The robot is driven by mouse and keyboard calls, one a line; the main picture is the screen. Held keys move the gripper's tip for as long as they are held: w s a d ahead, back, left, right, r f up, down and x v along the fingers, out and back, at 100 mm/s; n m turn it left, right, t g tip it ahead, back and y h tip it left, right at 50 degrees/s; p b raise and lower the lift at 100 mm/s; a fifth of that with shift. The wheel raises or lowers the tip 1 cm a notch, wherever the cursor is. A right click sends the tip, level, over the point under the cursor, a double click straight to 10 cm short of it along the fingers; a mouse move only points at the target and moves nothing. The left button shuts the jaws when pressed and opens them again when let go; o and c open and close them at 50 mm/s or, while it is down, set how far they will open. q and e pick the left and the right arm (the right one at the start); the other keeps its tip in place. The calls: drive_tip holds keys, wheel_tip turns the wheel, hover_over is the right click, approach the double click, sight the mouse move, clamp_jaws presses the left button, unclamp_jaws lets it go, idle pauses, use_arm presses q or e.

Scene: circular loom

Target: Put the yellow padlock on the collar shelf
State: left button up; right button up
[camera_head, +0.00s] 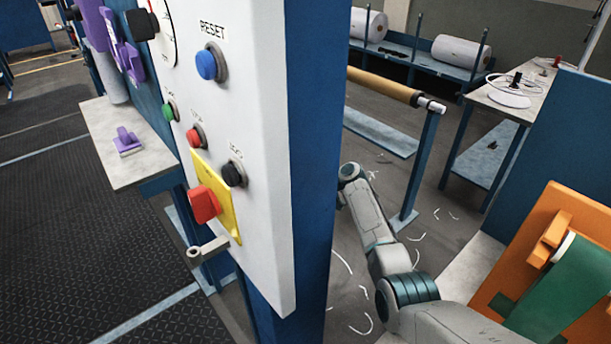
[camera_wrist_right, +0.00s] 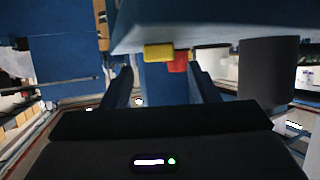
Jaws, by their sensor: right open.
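A small yellow block (camera_wrist_right: 158,52), which may be the yellow padlock, shows in the right wrist view beside a red block (camera_wrist_right: 178,62), just under a pale blue-grey edge. I cannot tell whether it is a padlock or part of the panel's switch. My right gripper (camera_wrist_right: 163,86) is open and empty, its dark fingers apart below the yellow block. In the head view my right arm passes behind the control panel, which hides its gripper. A pale shelf (camera_head: 105,120) juts out at left; I cannot tell whether it is the collar shelf. My left gripper is not in view.
The white control panel (camera_head: 250,120) on a blue post fills the middle, with buttons and a red knob (camera_head: 205,205) on a yellow plate (camera_head: 224,190). A purple object (camera_head: 127,140) lies on the pale shelf. An orange fixture (camera_head: 540,240) stands at right.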

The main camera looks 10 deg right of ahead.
drive_tip(key=p+v, duration=0.1)
drive_tip(key=v, duration=0.2)
drive_tip(key=shift+r+p, duration=0.1)
drive_tip(key=shift+p, duration=0.2)
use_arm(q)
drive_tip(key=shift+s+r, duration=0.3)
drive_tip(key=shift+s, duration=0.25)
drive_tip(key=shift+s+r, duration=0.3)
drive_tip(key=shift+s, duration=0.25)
use_arm(e)
drive_tip(key=shift+s+d, duration=0.25)
drive_tip(key=shift+d, duration=0.1)
